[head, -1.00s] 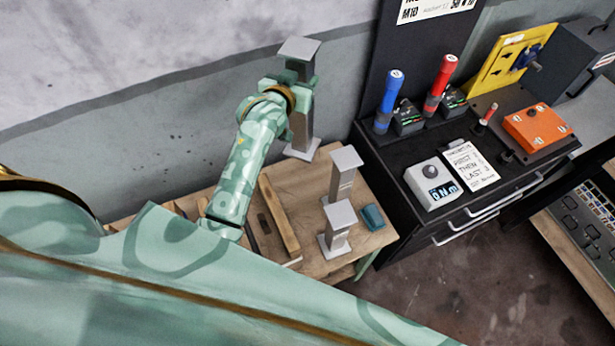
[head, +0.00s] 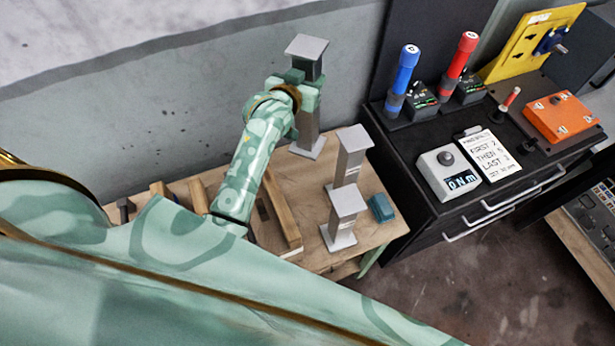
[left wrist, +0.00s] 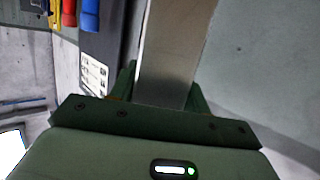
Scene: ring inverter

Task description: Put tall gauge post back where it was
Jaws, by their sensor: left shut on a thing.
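The tall gauge post (head: 308,120) is a grey metal column with a square cap and a square foot. It stands upright at the back of the wooden table, its foot at or just above the top; I cannot tell if it touches. My left gripper (head: 302,88) is shut on its upper part, below the cap. In the left wrist view the post (left wrist: 172,55) runs between the fingers (left wrist: 160,88). Two shorter grey posts, a middle one (head: 350,158) and a front one (head: 343,215), stand on the table to the right. My right gripper is not in view.
The wooden table (head: 305,197) also holds a wooden bar (head: 279,212) and a small teal block (head: 381,208). A black cabinet stands to the right with blue (head: 403,75) and red (head: 461,58) handled tools, a readout box (head: 449,173) and an orange box (head: 560,117). A wall is behind.

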